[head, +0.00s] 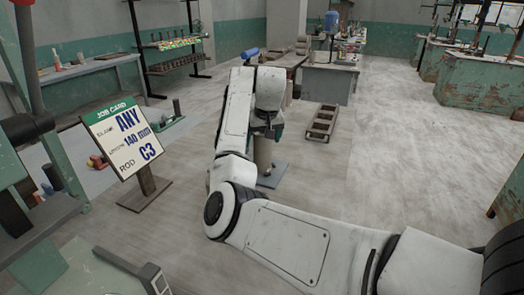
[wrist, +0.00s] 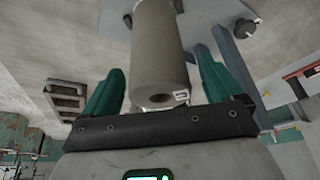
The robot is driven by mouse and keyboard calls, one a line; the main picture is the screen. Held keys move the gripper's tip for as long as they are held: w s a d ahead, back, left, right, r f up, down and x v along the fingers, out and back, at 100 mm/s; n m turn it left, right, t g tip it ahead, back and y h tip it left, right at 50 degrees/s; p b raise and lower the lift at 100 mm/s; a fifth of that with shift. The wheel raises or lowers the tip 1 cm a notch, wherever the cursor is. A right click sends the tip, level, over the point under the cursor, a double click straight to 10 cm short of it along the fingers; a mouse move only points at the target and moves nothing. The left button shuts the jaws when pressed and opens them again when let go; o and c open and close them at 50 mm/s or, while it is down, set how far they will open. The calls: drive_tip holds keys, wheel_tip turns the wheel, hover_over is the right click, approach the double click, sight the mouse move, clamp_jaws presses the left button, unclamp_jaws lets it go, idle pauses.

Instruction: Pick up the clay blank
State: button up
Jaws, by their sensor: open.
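The clay blank (wrist: 158,50) is a grey-brown cylinder with a hole in its near end and a small white label by the rim. In the wrist view it lies between the two teal fingers of my gripper (wrist: 159,62), with a gap visible at each side. My gripper is open. In the head view the blank (head: 264,152) stands upright below my gripper (head: 275,132), which partly hides its top.
A blue-grey plate (head: 271,176) lies under the blank. A job card (head: 124,134) reading ANY, 140 mm, C3 stands to the left. Green benches (head: 480,92) stand far right; the floor between is clear.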

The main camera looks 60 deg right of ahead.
drive_tip(key=shift+x, duration=1.2)
drive_tip(key=shift+c, duration=0.4)
drive_tip(key=c, duration=1.4)
drive_tip(key=shift+r, duration=0.15)
drive_tip(key=shift+c, duration=0.9)
